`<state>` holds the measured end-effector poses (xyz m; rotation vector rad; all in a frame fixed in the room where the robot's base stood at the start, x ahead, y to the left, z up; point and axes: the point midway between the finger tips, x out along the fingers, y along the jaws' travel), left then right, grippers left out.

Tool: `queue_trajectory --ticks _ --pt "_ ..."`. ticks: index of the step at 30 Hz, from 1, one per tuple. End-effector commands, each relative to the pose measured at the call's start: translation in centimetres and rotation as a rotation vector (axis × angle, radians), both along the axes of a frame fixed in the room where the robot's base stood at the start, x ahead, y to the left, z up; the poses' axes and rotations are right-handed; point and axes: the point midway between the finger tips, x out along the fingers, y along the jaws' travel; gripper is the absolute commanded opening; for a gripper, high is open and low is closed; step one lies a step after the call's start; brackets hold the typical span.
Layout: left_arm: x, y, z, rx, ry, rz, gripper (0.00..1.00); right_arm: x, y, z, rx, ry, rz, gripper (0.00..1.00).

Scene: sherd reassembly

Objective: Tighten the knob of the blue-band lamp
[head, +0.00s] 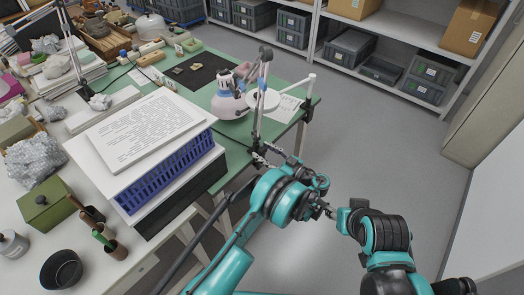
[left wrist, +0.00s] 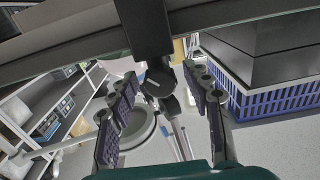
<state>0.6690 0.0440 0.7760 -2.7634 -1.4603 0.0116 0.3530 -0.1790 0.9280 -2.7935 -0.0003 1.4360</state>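The lamp with a pale blue band (head: 240,88) has a whitish head (head: 227,104) hanging over the green mat. Its thin jointed arm (head: 258,115) rises near the table's right edge. My left gripper (head: 271,155) is at the foot of this arm, by the table edge. In the left wrist view, my left gripper (left wrist: 164,108) is open, one finger on each side. A dark rounded knob-like part (left wrist: 160,81) shows between and beyond the fingers; contact cannot be told. My right arm is at the lower right in the head view; its fingers are not clearly visible.
A blue crate (head: 172,178) with a printed sheet on top stands left of my left gripper. Shelves with grey bins (head: 345,50) stand behind. The floor (head: 390,130) at right is clear.

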Motion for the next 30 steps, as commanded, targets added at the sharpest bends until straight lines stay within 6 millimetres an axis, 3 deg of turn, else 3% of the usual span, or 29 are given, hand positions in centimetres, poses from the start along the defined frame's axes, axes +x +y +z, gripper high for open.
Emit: queue_trajectory --ticks 1,6,25,26,27,30 --pt "0.01 0.01 0.00 0.000 0.000 0.000 0.47 -0.01 0.00 -0.01 0.000 0.000 0.000 0.41" --pt "0.01 0.03 0.00 0.000 0.000 0.000 0.02 0.00 0.00 0.00 0.000 0.000 0.000 0.41" --pt "0.03 0.08 0.01 0.074 0.101 0.001 0.00 0.00 0.00 0.00 0.000 0.000 0.000 0.41" --pt "0.03 0.08 0.01 0.074 0.101 0.001 0.36 0.00 0.00 0.00 0.000 0.000 0.000 0.41" --pt "0.03 0.08 0.01 0.074 0.101 0.001 0.46 0.00 0.00 0.00 0.000 0.000 0.000 0.41" --pt "0.02 0.06 0.01 0.073 0.100 0.001 0.49 0.01 0.00 0.01 0.000 0.000 0.000 0.41"
